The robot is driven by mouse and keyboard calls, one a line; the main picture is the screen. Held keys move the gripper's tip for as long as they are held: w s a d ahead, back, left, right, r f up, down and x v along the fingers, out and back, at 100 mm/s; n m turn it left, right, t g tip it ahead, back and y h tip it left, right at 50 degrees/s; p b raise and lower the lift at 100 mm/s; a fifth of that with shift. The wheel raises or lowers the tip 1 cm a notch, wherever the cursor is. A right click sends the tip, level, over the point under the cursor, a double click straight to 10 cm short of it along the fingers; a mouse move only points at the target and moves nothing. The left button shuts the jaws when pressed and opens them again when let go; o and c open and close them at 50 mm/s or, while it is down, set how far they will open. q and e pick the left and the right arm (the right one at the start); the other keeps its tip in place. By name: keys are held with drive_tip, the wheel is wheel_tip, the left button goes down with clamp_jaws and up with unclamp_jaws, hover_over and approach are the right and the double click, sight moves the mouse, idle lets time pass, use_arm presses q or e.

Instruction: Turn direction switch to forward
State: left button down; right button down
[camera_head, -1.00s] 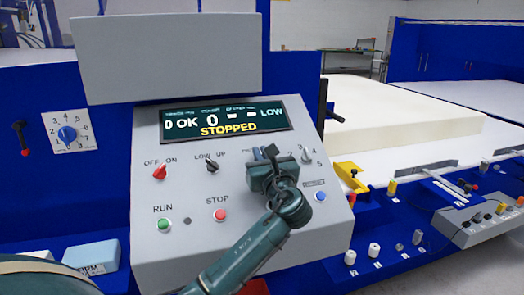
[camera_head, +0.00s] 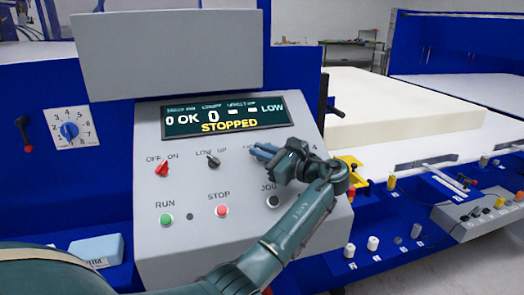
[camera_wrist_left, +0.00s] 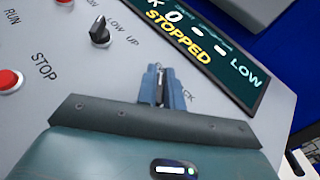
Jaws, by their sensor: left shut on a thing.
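The grey control panel (camera_head: 187,248) fills the middle of the head view. My left gripper (camera_head: 263,152) reaches across it from below. Its blue fingers are at the upper right of the panel, just under the display, and are shut on the direction switch. In the left wrist view the fingertips (camera_wrist_left: 164,88) close around a slim grey and dark piece, the direction switch (camera_wrist_left: 160,90). Its label is mostly hidden, with only "CK" showing beside the fingers. I cannot read which way the switch points. My right gripper is not in view.
The display (camera_head: 225,116) reads STOPPED. A red OFF/ON knob (camera_head: 162,169), a black LOW/UP knob (camera_head: 213,161), a green RUN button (camera_head: 166,220) and a red STOP button (camera_head: 222,210) sit left of my gripper. A white foam block (camera_head: 410,108) lies behind on the right.

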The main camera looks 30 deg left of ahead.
use_arm(q)
drive_tip(key=shift+f, duration=0.3)
drive_tip(key=c, duration=1.7)
unclamp_jaws()
drive_tip(key=shift+s, duration=0.1)
drive_tip(key=shift+o, duration=0.9)
drive_tip(key=shift+a+r, duration=0.1)
drive_tip(key=shift+d, duration=0.25)
drive_tip(key=d+b, duration=0.1)
drive_tip(key=d, duration=0.3)
drive_tip(key=d+b, duration=0.1)
drive_tip(key=d, duration=0.3)
drive_tip(key=d+b, duration=0.1)
drive_tip(key=d, duration=0.3)
drive_tip(key=shift+s, duration=0.25)
drive_tip(key=shift+d, duration=0.35)
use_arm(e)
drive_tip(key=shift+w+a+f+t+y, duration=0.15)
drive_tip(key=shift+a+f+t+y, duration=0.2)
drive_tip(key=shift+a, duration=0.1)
use_arm(q)
drive_tip(key=shift+d, duration=0.1)
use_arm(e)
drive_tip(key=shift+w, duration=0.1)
